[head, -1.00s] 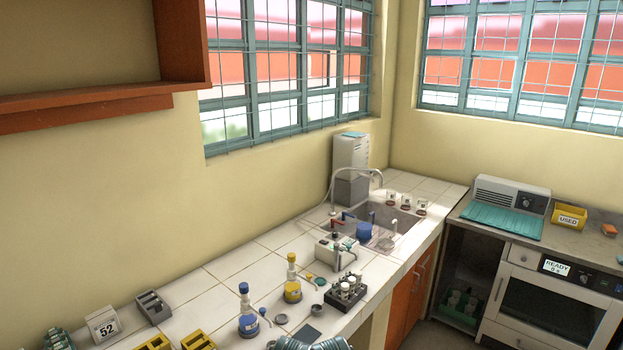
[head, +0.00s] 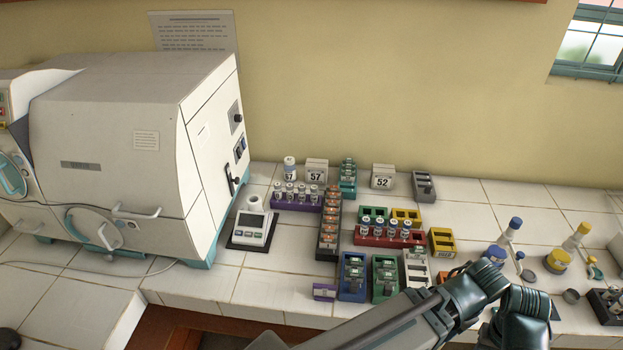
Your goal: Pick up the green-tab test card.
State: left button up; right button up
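Several small racks of dark cards stand on the white tiled counter, but I cannot tell which card has a green tab. A green rack (head: 384,292) holds dark cards near the counter's front edge, beside a blue rack (head: 352,291). A smaller green rack (head: 374,211) sits further back. A teal rack (head: 348,190) with dark cards stands near the wall. An arm of mine crosses the lower right, in front of the counter's front edge. No gripper fingers show in this view.
A large white machine (head: 120,130) fills the left. A purple vial rack (head: 297,203), black rack (head: 328,240), red vial rack (head: 388,239) and yellow rack (head: 441,242) crowd the middle. A scale (head: 252,230) stands left of them. Blue- and yellow-capped bottles stand right. Bare tiles lie behind these bottles.

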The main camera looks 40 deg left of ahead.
aim_at(348, 177)
jog(key=j+u, duration=0.1)
jog(key=u, duration=1.15)
jog(key=i+u, duration=0.15)
jog(key=u, duration=0.3)
jog(key=i+l+u, duration=0.1)
jog(key=u, duration=0.35)
jog(key=i+l+u, duration=0.15)
jog(key=u, duration=0.25)
jog(key=i+l, duration=0.05)
